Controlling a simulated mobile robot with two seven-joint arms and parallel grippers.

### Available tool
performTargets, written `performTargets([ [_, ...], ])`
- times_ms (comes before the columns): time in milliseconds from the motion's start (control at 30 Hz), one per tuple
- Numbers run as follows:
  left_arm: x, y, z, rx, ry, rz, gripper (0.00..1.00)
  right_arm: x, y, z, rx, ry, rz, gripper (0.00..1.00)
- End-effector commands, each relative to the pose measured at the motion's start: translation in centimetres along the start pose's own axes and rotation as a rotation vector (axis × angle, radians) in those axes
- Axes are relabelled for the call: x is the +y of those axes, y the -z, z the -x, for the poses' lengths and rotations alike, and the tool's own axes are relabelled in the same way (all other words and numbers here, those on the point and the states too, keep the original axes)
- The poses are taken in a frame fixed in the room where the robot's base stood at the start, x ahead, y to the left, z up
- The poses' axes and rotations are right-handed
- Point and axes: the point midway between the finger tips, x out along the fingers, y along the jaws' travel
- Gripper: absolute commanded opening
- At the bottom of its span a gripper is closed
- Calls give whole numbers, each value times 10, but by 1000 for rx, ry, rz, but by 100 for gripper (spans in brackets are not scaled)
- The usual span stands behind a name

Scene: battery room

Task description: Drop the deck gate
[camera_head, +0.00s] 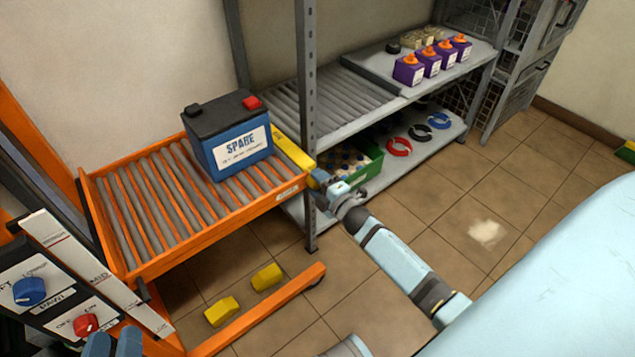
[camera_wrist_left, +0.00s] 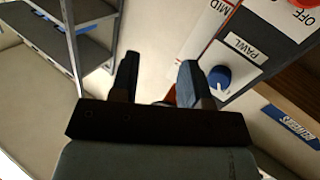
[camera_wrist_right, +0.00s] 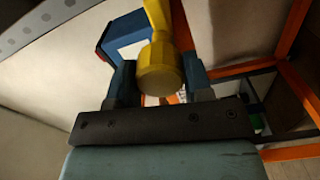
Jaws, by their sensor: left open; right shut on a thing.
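The deck gate is a yellow bar (camera_head: 292,150) across the right end of the orange roller deck (camera_head: 190,240), beside the shelf post. My right gripper (camera_head: 322,180) is shut on the near end of this bar. In the right wrist view, a thick yellow knob (camera_wrist_right: 159,70) sits between its fingers. A blue battery marked SPARE (camera_head: 228,140) stands upright on the rollers, left of the bar. My left gripper (camera_head: 112,345) is open and empty by the control panel at lower left. Its spread fingers show in the left wrist view (camera_wrist_left: 158,78).
The panel has a blue PAWL knob (camera_head: 30,291) and a red knob (camera_head: 85,323). A grey shelf (camera_head: 350,100) with rollers adjoins the deck's right end. Purple bottles (camera_head: 425,62) stand farther along it. Yellow blocks (camera_head: 222,311) lie low inside the orange frame.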

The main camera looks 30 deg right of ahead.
Motion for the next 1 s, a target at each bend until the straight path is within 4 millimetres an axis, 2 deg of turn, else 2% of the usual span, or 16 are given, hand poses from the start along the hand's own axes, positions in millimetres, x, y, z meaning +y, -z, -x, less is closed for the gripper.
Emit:
performTargets([
  [67, 0, 0, 0, 0, 0, 0, 43, 0, 0, 0, 0, 1, -2, 22],
  [100, 0, 0, 0, 0, 0, 0, 43, 0, 0, 0, 0, 1, -2, 53],
  [200, 0, 0, 0, 1, 0, 0, 43, 0, 0, 0, 0, 1, -2, 72],
  [467, 0, 2, 0, 4, 0, 0, 43, 0, 0, 1, 0, 0, 0, 72],
  [567, 0, 3, 0, 1, 1, -2, 43, 0, 0, 7, 0, 1, -1, 72],
  [767, -5, -1, 1, -47, 17, -16, 43, 1, 0, 43, -2, 4, -1, 72],
  [1000, -17, -29, 10, -167, 58, -27, 43, 1, 0, 98, -2, 3, -3, 72],
])
